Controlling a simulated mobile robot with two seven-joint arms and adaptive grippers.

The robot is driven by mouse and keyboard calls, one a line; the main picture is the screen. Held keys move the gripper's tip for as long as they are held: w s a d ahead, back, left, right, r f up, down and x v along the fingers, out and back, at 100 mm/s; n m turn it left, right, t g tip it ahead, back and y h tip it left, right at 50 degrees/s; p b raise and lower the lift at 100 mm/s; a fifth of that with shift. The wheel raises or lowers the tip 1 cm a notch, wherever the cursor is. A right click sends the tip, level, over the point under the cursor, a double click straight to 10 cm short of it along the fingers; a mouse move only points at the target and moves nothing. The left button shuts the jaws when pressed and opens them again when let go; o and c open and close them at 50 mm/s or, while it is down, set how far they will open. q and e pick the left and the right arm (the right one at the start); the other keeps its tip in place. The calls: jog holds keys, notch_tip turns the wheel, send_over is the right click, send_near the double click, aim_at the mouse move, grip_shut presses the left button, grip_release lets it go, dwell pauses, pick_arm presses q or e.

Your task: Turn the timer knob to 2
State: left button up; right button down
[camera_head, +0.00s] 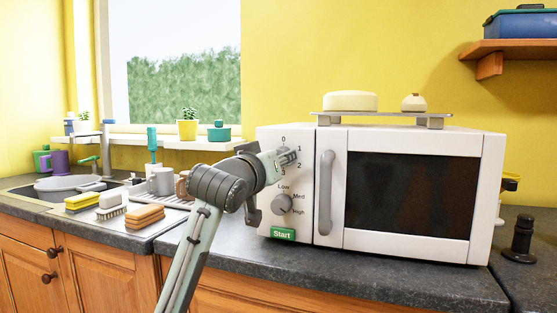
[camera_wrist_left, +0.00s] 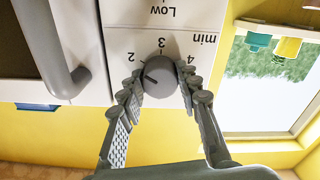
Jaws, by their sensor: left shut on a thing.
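The microwave (camera_head: 408,135) stands on the counter with its control panel on the left. The round grey timer knob (camera_wrist_left: 156,77) sits between the fingers of my left gripper (camera_wrist_left: 160,85), which is shut on it. The wrist view is upside down and shows the figures 2, 3 and 4 around the knob. A dark mark on the knob slants to the upper left in that view, roughly toward the 2; its exact aim is hard to tell. In the head view my left gripper (camera_head: 284,157) hides most of the knob. My right gripper is not in view.
Below is the power knob (camera_head: 283,204) with Low, Med and High, and a green Start button (camera_head: 283,234). The door handle (camera_head: 326,192) stands out just right of the gripper. Brushes (camera_head: 111,206) and a mug (camera_head: 160,181) lie left. A black grinder (camera_head: 522,237) stands right.

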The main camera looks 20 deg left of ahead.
pick_arm(q)
jog(key=shift+f, duration=0.1)
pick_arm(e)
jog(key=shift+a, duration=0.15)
pick_arm(q)
jog(key=o, duration=1.2)
jog(key=shift+c, duration=0.2)
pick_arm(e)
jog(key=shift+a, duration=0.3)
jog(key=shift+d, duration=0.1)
pick_arm(q)
jog(key=s, duration=1.2)
jog(key=shift+a, duration=0.2)
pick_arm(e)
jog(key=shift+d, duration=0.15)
